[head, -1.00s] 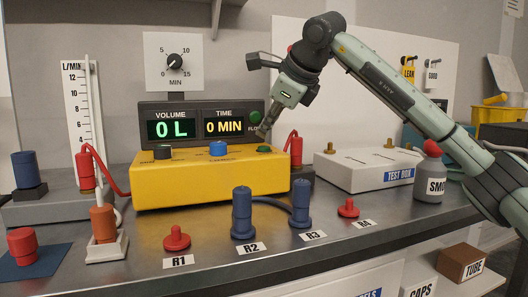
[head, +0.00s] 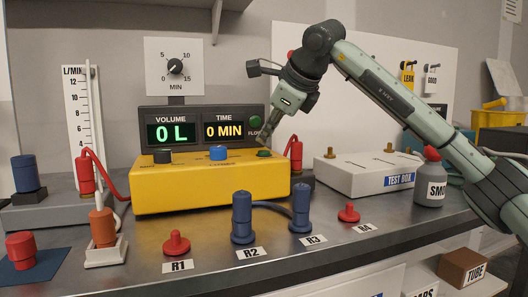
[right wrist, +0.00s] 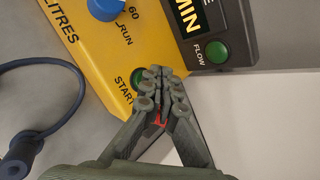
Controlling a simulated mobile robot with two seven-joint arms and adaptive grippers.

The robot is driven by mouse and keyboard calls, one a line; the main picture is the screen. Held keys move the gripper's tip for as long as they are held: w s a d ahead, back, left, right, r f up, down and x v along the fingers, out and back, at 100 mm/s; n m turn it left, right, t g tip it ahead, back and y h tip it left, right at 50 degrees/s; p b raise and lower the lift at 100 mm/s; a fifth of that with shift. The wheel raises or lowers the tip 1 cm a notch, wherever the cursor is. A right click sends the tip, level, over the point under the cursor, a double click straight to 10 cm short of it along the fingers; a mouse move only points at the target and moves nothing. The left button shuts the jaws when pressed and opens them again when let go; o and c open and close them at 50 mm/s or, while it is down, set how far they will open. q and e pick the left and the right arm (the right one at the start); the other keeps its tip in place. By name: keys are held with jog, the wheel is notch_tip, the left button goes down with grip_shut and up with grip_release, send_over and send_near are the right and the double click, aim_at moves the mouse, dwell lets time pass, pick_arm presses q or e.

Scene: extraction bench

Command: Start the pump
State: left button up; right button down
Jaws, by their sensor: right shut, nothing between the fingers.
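The yellow pump unit (head: 210,185) stands on the bench with a blue knob (head: 218,153) and a green START button (head: 264,153) at its top right. The button also shows in the right wrist view (right wrist: 137,78), partly covered by the fingers. My right gripper (head: 263,141) is shut and empty, its fingertips just above the button; I cannot tell whether they touch it. In the right wrist view its fingertips (right wrist: 163,76) lie beside the START button. The display (head: 200,131) behind reads 0 L and 0 MIN. My left gripper is out of view.
A green FLOW lamp (head: 256,122) is on the display's right end. A red fitting (head: 295,153) stands close right of the pump, then a white test box (head: 365,172). Blue fittings (head: 242,218) stand in front. A timer dial (head: 175,66) is above.

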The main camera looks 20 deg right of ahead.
aim_at(266, 152)
jog(key=shift+f, duration=0.1)
dwell(0.6)
jog(key=shift+f, duration=0.3)
jog(key=shift+f+b, duration=0.45)
jog(key=shift+b, duration=0.05)
dwell(0.5)
jog(key=shift+r, duration=0.1)
jog(key=shift+r+p, duration=0.75)
notch_tip(266, 152, up, 5)
jog(key=p, duration=0.4)
dwell(0.8)
